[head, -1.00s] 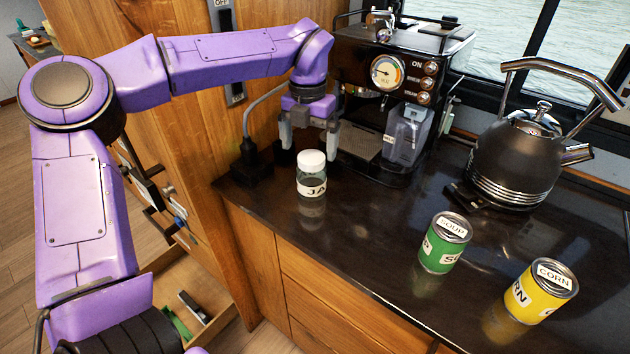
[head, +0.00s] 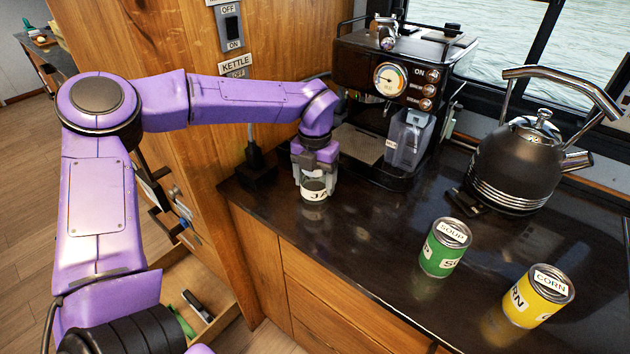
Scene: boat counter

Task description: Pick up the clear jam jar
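The clear jam jar (head: 314,194) stands upright on the dark counter, with a white label showing the letters "JA". My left gripper (head: 315,180) points down over the jar from above, its fingers at either side of the jar's upper part. The gripper hides the jar's white lid. I cannot tell whether the fingers touch the glass or are closed on it. My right gripper is not in view.
A black coffee machine (head: 375,105) stands just behind and right of the jar. A green soup can (head: 442,248), a yellow corn can (head: 538,297) and a black kettle (head: 515,165) stand farther right. The counter's front edge (head: 300,245) is close to the jar.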

